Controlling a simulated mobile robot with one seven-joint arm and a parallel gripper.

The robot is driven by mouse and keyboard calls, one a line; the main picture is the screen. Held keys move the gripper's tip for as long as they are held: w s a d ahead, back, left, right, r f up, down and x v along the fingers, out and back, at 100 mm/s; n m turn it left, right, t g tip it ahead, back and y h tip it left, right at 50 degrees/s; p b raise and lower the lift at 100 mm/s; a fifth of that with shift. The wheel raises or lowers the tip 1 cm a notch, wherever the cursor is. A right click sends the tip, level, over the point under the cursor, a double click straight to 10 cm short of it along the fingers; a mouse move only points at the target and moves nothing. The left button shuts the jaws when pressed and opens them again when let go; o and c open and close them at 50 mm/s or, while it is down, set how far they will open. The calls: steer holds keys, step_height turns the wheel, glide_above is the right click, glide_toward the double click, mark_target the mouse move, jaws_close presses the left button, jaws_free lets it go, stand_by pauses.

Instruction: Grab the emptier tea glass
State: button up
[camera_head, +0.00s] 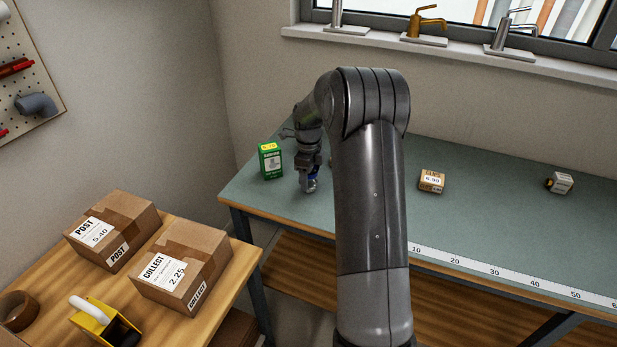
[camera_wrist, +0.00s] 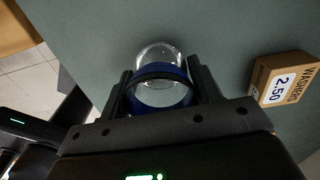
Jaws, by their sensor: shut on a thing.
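My gripper (camera_wrist: 163,86) is shut on a glass (camera_wrist: 158,53) with a clear rounded end and a blue band. The glass sits between the two fingers in the wrist view, over the grey-green worktop. In the head view my gripper (camera_head: 309,184) is low over the left part of the worktop (camera_head: 480,190), with a bit of blue showing at its tip. I cannot tell how much tea the glass holds, or whether it touches the worktop. No second glass can be made out; my arm hides part of the worktop.
A green box (camera_head: 270,161) stands just left of my gripper. A washers box (camera_wrist: 285,80) lies right of the glass in the wrist view. A clips box (camera_head: 431,181) and another small box (camera_head: 560,183) are farther right. Parcels (camera_head: 182,265) lie on the wooden table.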

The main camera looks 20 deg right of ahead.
steer(key=shift+r, duration=0.15)
steer(key=shift+r, duration=0.75)
steer(key=shift+s+d+r, duration=0.1)
steer(key=shift+r, duration=0.55)
steer(key=shift+s+d+r, duration=0.1)
steer(key=shift+r, duration=0.5)
steer(key=s+d+r, duration=0.6)
steer(key=s+d, duration=0.1)
steer(key=shift+s+d+r, duration=0.25)
steer(key=shift+s+d, duration=0.1)
steer(key=shift+d, duration=0.05)
